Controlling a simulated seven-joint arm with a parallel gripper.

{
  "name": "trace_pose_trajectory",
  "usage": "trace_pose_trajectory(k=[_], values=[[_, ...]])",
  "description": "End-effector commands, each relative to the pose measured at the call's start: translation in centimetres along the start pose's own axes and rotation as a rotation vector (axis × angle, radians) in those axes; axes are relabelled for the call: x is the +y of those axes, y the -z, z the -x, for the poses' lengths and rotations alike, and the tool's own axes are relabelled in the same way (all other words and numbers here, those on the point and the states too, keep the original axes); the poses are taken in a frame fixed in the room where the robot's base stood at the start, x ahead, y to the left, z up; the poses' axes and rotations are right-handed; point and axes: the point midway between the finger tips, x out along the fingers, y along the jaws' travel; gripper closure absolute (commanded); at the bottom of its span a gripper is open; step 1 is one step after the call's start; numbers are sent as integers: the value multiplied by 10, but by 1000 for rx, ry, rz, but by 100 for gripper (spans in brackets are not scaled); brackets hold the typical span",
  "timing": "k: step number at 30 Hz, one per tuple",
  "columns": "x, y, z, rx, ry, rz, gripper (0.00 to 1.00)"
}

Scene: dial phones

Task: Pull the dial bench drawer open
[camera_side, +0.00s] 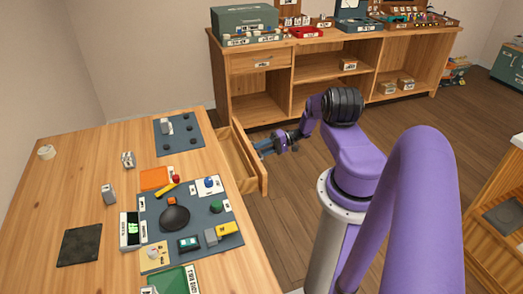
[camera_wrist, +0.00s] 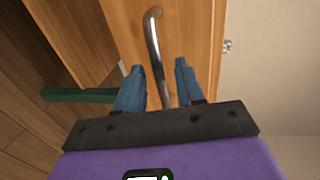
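The wooden dial bench (camera_side: 75,170) fills the left of the side view. Its drawer (camera_side: 236,158) stands pulled out from the bench's right edge, and its inside shows from above. My gripper (camera_side: 265,147) is at the outer side of the drawer front. In the wrist view the drawer front (camera_wrist: 190,25) carries a curved metal handle (camera_wrist: 153,38). The two blue fingers of my gripper (camera_wrist: 158,72) stand on either side of the handle, with a visible gap on both sides. My gripper is open and holds nothing.
On the bench lie a dark mat (camera_side: 160,205) with parts, a blue-grey panel (camera_side: 178,135) and a black square (camera_side: 80,244). A wooden shelf unit (camera_side: 310,65) stands behind. The floor (camera_side: 290,215) right of the drawer is clear.

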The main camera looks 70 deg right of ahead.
Motion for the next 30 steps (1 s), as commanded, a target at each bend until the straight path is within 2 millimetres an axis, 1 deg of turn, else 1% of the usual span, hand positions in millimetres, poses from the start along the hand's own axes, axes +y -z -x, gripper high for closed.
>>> trace_pose_trajectory(k=[5, 8, 18, 20, 30], values=[[0, 0, 1, -1, 0, 0, 63], [0, 0, 8, 1, 1, 0, 63], [0, 0, 53, 2, -1, 1, 63], [-3, 1, 51, -2, 0, -1, 63], [-20, 1, 54, 0, 0, -1, 63]])
